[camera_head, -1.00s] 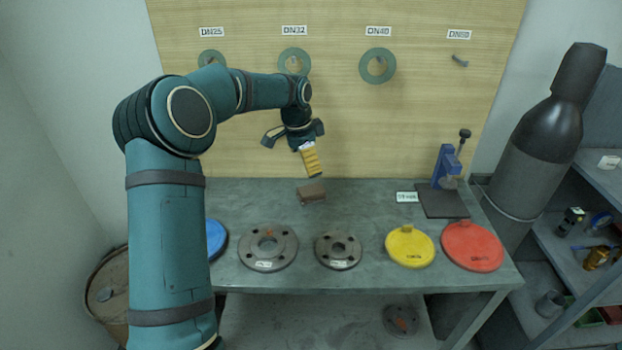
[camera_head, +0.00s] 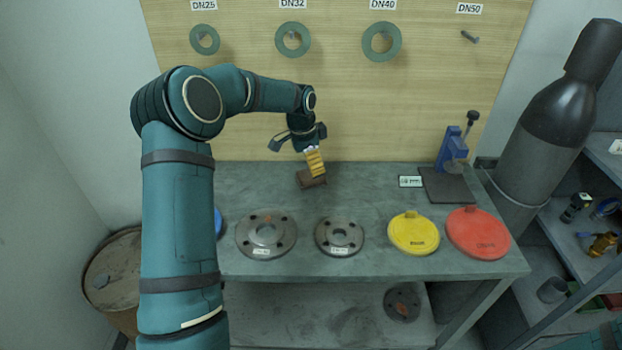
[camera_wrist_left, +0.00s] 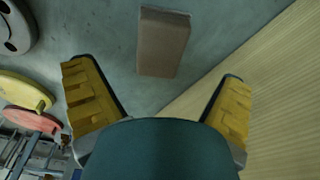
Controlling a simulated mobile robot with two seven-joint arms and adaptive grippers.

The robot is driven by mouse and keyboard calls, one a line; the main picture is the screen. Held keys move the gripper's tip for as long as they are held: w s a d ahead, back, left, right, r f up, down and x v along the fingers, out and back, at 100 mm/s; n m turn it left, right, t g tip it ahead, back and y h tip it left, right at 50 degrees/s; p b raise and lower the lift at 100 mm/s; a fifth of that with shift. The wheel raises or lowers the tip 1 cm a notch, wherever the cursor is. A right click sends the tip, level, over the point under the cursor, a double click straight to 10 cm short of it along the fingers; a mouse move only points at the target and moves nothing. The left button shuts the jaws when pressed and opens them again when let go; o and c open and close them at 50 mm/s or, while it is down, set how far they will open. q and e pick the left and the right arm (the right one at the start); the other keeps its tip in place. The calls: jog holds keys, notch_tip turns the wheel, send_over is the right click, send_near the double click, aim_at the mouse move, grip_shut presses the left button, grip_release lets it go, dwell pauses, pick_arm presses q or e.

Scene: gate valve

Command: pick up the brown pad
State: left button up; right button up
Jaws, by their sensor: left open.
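The brown pad (camera_head: 311,180) is a small block lying on the grey bench near the wooden back board. In the left wrist view the pad (camera_wrist_left: 163,42) lies on the bench, ahead of and between my spread yellow fingers. My left gripper (camera_head: 316,165) is above the pad in the head view, its fingers pointing down. One finger overlaps the pad in that view. In the left wrist view my left gripper (camera_wrist_left: 160,95) is open and empty, with a gap between it and the pad. My right gripper is not in view.
Two grey flanges (camera_head: 266,235) (camera_head: 339,236), a yellow disc (camera_head: 413,233) and a red disc (camera_head: 478,233) lie along the bench front. A blue disc (camera_head: 218,222) is partly hidden by my arm. A blue stand (camera_head: 453,150) is at the back right. Green rings (camera_head: 381,42) hang on the board.

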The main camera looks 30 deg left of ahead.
aim_at(311, 177)
pick_arm(q)
jog(key=f, duration=0.2)
jog(key=f+b, duration=0.1)
jog(key=f, duration=0.2)
jog(key=shift+w+d, duration=0.1)
jog(key=shift+w, duration=0.1)
jog(key=c, duration=1.4)
